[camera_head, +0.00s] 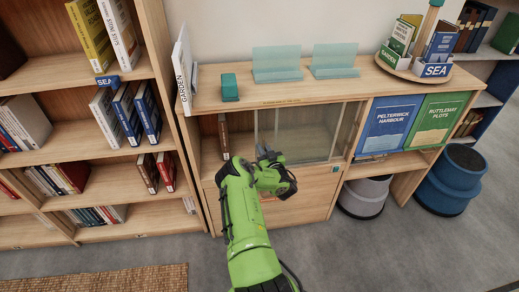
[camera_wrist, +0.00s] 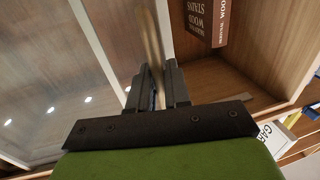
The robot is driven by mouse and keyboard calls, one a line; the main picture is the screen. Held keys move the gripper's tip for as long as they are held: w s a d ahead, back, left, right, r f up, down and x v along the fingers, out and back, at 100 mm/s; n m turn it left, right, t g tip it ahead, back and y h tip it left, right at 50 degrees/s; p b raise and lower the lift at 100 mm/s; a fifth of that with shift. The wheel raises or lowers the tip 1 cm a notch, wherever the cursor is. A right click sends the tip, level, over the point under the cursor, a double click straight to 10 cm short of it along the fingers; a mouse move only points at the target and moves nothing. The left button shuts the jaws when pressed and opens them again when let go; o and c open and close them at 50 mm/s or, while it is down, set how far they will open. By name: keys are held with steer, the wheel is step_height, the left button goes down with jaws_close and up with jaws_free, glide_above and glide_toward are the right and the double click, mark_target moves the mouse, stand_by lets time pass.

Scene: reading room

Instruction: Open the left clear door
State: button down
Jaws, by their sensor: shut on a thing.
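The left clear door (camera_head: 265,122) is a see-through panel in the low wooden cabinet. It stands to the right of an open gap and seems to overlap the other clear panel (camera_head: 318,130). My gripper (camera_head: 263,152) is at the door's left edge, low down. In the wrist view my gripper (camera_wrist: 157,82) has its two dark fingers close together on the door's upright edge strip (camera_wrist: 155,35). The clear pane (camera_wrist: 60,70) lies left of the fingers there, and the open compartment lies right. The exact grip point is partly hidden by the fingers.
A brown book (camera_head: 223,135) stands in the open gap; it shows upside down in the wrist view (camera_wrist: 207,22). The cabinet top holds a teal block (camera_head: 229,88) and clear stands (camera_head: 277,65). Stools (camera_head: 365,197) stand right.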

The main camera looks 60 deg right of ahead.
steer(key=c, duration=1.3)
jaws_free()
steer(key=p+v, duration=1.4)
steer(key=v, duration=0.1)
steer(key=shift+s+a, duration=0.25)
steer(key=shift+a, duration=0.05)
